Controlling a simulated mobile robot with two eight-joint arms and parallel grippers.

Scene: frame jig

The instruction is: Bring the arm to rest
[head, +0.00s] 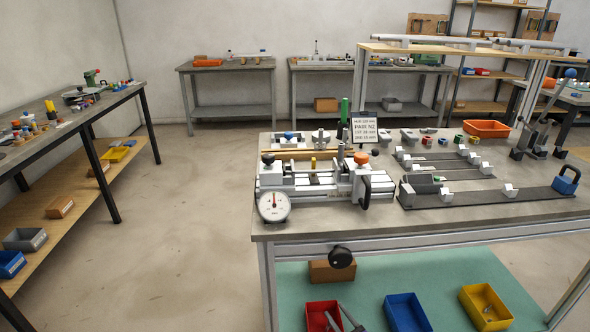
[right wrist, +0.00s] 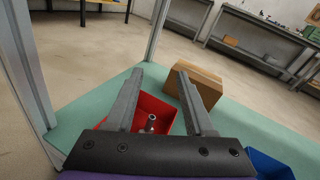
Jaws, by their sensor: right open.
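My right gripper (head: 336,315) shows low at the bottom edge of the head view, in front of the red bin (head: 318,312) on the green lower shelf (head: 365,275). In the right wrist view its two grey fingers (right wrist: 165,72) are apart with nothing between their tips. They point over the red bin (right wrist: 164,108) toward the cardboard box (right wrist: 206,82). A small metal part (right wrist: 151,122) lies in the red bin. Most of my right arm is out of frame. My left gripper is in neither view.
A blue bin (head: 406,312) and a yellow bin (head: 486,306) stand right of the red bin. Table legs flank the shelf. The floor at left is clear.

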